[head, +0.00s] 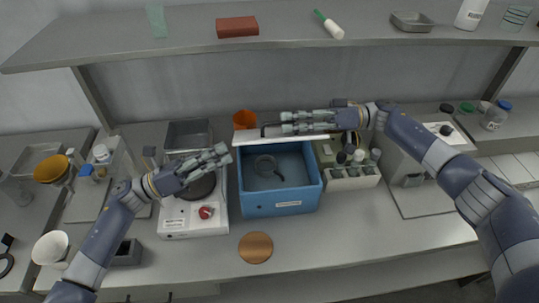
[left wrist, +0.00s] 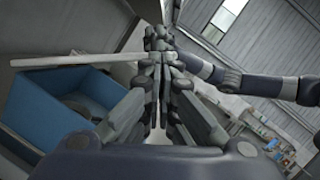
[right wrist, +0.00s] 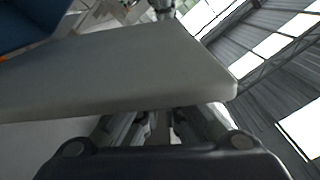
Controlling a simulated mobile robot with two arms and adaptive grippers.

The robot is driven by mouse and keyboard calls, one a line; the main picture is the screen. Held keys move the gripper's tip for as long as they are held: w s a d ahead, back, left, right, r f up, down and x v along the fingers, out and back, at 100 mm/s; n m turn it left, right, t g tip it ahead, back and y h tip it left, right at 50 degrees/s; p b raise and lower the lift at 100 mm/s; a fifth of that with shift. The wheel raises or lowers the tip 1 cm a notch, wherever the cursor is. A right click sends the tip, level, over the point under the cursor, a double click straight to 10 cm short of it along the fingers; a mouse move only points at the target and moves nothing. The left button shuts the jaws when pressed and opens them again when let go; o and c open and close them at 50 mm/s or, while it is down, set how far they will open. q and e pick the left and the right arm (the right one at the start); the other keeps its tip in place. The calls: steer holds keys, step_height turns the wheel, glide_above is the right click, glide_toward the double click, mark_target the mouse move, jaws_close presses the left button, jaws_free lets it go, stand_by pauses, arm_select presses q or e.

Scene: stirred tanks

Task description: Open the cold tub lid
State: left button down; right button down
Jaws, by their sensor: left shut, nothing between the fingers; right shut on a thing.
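The lid fills much of the right wrist view (right wrist: 120,75). My left gripper (head: 224,153) is shut and empty, left of the tub above the hotplate. The tub also shows in the left wrist view (left wrist: 50,110).
A white hotplate (head: 195,222) with a red knob stands left of the tub. A rack of bottles (head: 352,182) stands right of it. An orange cup (head: 244,118) is behind the lid. A brown disc (head: 256,247) lies in front, where the bench is mostly clear. A shelf (head: 170,35) spans above.

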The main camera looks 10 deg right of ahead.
arm_select(q)
steer(key=d+f+g, duration=0.1)
steer(key=d+g, duration=0.1)
steer(key=d, duration=1)
steer(key=shift+s+f, duration=0.15)
steer(key=shift+w+a+r, duration=0.1)
steer(key=shift+w+r, duration=0.25)
steer(key=shift+r, duration=0.3)
arm_select(e)
steer(key=shift+f, duration=0.1)
steer(key=c, duration=1.7)
jaws_free()
steer(key=shift+f, duration=0.1)
arm_select(q)
steer(key=shift+r, duration=0.15)
arm_select(e)
steer(key=shift+s, duration=0.1)
